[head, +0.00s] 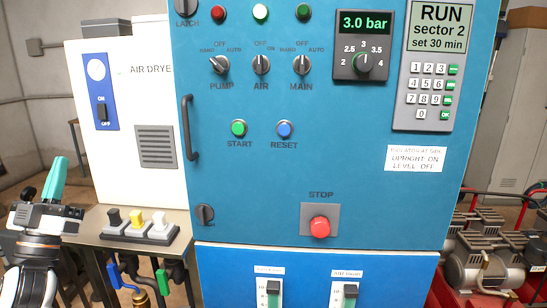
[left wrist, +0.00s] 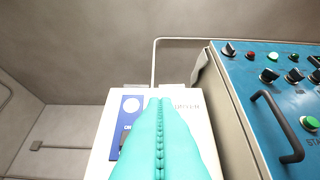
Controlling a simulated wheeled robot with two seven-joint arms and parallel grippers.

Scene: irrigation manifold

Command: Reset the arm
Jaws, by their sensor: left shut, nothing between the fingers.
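My left gripper (head: 60,162) is at the left edge of the head view, with its teal fingers pointing up. It is to the left of the white air dryer box (head: 135,130) and beside the bench with the small switches. In the left wrist view my left gripper (left wrist: 160,102) shows its two teal fingers pressed together with nothing between them. The fingers cover part of the air dryer's front there. My right gripper is in neither view.
A blue control cabinet (head: 300,175) with knobs, buttons and a door handle (head: 188,128) fills the middle. Black, yellow and white switches (head: 135,224) sit on a low bench; valves with blue and green handles hang below. Compressors (head: 485,255) stand at the right.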

